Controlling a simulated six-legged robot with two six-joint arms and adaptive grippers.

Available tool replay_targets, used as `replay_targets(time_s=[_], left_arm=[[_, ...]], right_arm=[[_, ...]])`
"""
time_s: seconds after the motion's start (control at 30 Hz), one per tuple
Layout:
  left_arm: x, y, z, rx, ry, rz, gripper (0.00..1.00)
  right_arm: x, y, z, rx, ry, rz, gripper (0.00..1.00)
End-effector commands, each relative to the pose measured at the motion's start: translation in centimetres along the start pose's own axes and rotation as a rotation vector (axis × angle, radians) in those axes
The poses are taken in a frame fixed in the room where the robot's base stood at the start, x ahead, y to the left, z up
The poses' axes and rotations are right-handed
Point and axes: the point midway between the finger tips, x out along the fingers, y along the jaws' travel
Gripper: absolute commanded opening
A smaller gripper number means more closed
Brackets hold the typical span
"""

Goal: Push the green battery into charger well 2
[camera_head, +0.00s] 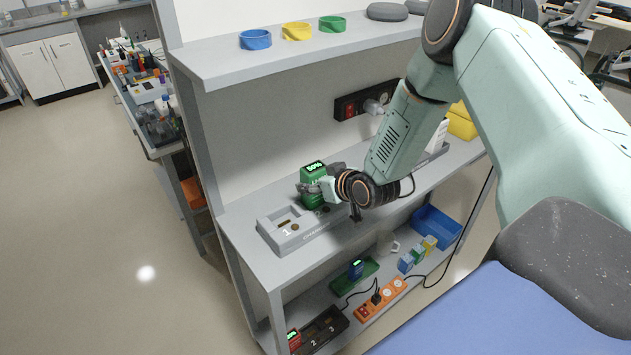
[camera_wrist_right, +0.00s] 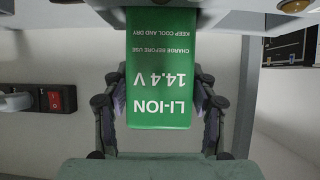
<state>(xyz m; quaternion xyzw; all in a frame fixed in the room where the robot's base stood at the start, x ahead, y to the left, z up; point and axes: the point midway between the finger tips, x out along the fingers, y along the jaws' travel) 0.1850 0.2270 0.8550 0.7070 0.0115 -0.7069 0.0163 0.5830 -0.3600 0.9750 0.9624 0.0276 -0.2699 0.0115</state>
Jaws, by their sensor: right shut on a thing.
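The green battery (camera_head: 314,187) stands over the grey charger on the shelf, its top display lit. My right gripper (camera_head: 312,187) is shut on it. In the right wrist view the green battery (camera_wrist_right: 158,70) fills the middle, with LI-ION 14.4 V lettering upside down and a finger on each side (camera_wrist_right: 160,105). The charger (camera_head: 283,240) shows a well marked 1 at its left end, which looks empty. The well under the battery is hidden by the battery and gripper, so I cannot tell how deep it sits. My left gripper is not in view.
A wall power strip (camera_head: 350,107) with a red switch is behind the shelf. The upper shelf holds blue (camera_head: 256,40), yellow and green rings. The lower shelf holds an orange power strip (camera_head: 380,299), a black charger (camera_head: 322,332) and a blue bin (camera_head: 437,226).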

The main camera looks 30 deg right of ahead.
Motion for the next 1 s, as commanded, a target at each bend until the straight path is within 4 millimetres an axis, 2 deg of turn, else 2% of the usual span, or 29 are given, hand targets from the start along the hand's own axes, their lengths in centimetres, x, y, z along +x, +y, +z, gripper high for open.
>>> replay_targets(time_s=[1.0], left_arm=[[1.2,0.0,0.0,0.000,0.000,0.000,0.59]], right_arm=[[0.8,0.0,1.1,-0.001,0.004,0.000,0.01]])
